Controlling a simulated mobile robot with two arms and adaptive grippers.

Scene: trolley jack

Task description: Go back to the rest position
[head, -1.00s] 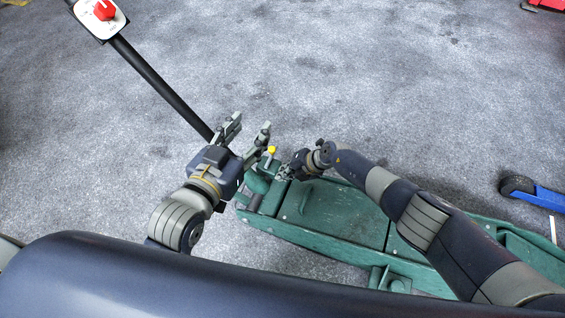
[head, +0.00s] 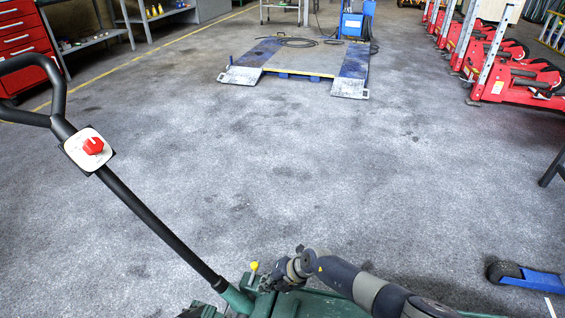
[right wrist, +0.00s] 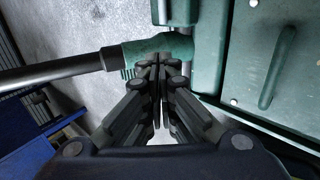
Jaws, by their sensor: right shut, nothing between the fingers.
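The green trolley jack (head: 320,304) lies at the bottom of the head view, cut off by the edge. Its black handle (head: 155,225) slopes up to the left, with a red knob (head: 93,146) on a white plate. A small yellow knob (head: 254,266) stands at the jack's end. My right gripper (head: 268,285) is beside it, above the jack. In the right wrist view its fingers (right wrist: 160,66) are shut and empty, close to the green handle socket (right wrist: 165,46). A dark part at the bottom edge, left of the handle base, may be my left gripper (head: 195,311); its fingers cannot be made out.
A blue-edged lift platform (head: 300,62) stands at the far centre. Red machines (head: 515,80) line the right side. A red drawer cabinet (head: 25,45) and shelves are at the far left. A blue item (head: 535,280) lies at lower right. The middle floor is clear.

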